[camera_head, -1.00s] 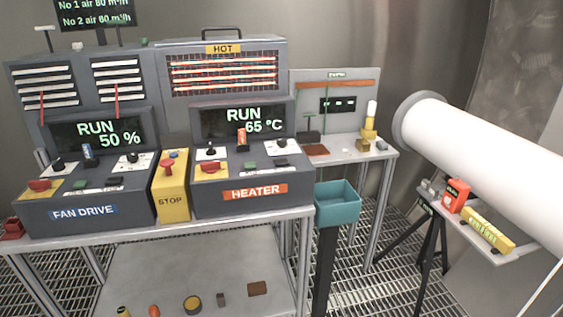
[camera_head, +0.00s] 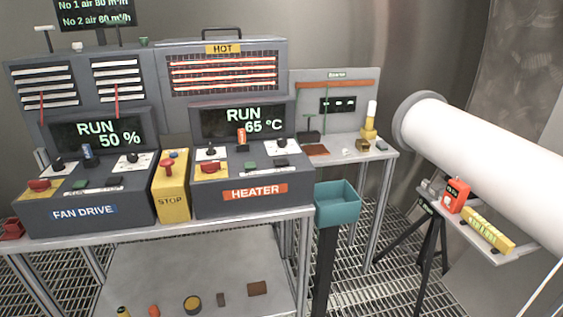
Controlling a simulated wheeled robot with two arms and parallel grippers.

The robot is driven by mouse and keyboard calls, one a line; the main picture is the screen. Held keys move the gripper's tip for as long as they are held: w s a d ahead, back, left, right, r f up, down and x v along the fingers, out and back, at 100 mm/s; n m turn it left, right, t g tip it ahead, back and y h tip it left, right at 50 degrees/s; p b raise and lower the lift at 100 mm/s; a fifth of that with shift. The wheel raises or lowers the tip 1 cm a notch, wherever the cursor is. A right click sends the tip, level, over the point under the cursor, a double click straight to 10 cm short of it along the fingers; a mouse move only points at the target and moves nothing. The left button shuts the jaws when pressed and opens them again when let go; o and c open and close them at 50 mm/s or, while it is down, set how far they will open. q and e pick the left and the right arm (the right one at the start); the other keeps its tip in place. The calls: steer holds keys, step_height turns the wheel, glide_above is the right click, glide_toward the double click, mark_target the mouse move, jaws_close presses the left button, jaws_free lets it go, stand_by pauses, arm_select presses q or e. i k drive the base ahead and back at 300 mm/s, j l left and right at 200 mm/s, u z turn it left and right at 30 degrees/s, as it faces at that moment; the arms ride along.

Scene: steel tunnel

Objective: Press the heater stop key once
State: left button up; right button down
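The grey heater console (camera_head: 252,190) stands on the table at centre, with an orange HEATER label (camera_head: 255,192). Its screen (camera_head: 243,121) reads RUN 65 °C. On its sloping top are a green key (camera_head: 250,165), a dark key (camera_head: 267,162) just right of it, a red knob (camera_head: 210,166) on a yellow patch, and black knobs on white plates. The lettering by the keys is too small to read. Neither of my grippers is in view.
A yellow STOP box (camera_head: 171,187) with a red handle stands between the heater and the fan drive console (camera_head: 85,205), whose screen reads RUN 50 %. The HOT grille (camera_head: 223,72) is behind. A teal bin (camera_head: 337,203) and a white tube (camera_head: 480,155) are at right.

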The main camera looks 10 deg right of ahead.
mark_target(280, 162)
steer(key=i+j+z, duration=0.15)
steer(key=i+j, duration=0.15)
steer(key=i+j+z, duration=0.35)
steer(key=i+j, duration=0.15)
steer(key=j, duration=0.2)
steer(key=i+j+z, duration=0.15)
steer(key=j, duration=0.25)
